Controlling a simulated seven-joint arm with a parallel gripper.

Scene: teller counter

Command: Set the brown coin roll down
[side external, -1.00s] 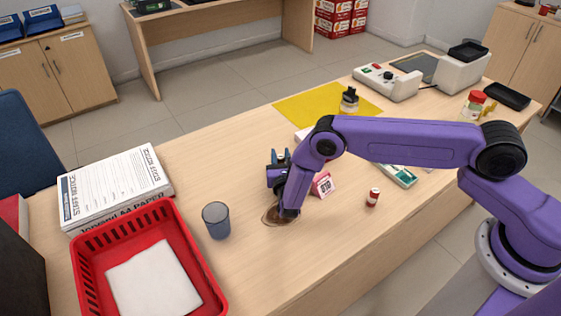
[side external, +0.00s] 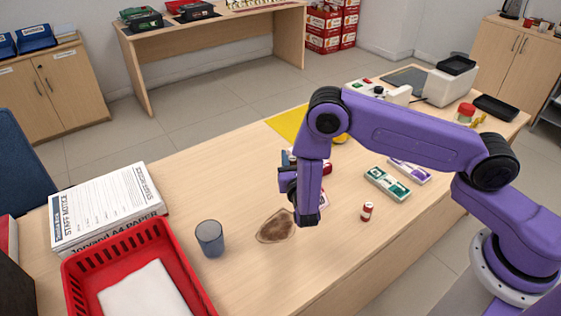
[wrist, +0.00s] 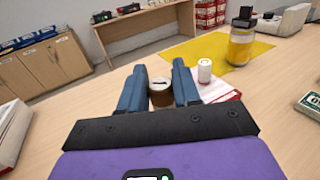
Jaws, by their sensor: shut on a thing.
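The brown coin roll (wrist: 161,97) shows in the wrist view as a short brown cylinder with a pale top and a dark mark on it. It is between the two blue fingers of my gripper (wrist: 159,70), which is shut on it. Whether its base touches the counter cannot be told. In the side view my gripper (side external: 287,160) is mostly behind my purple wrist, and the roll is hidden there. The wooden counter (side external: 150,205) lies around it.
A white roll (wrist: 205,72) stands just right of the fingers, by a red-edged white item (wrist: 225,97). A yellow mat (wrist: 200,48) holds a jar (wrist: 241,45). A grey cup (side external: 210,238), red basket (side external: 190,275) and small red-and-white roll (side external: 367,211) stand nearby. A brown stain (side external: 275,226) marks bare counter.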

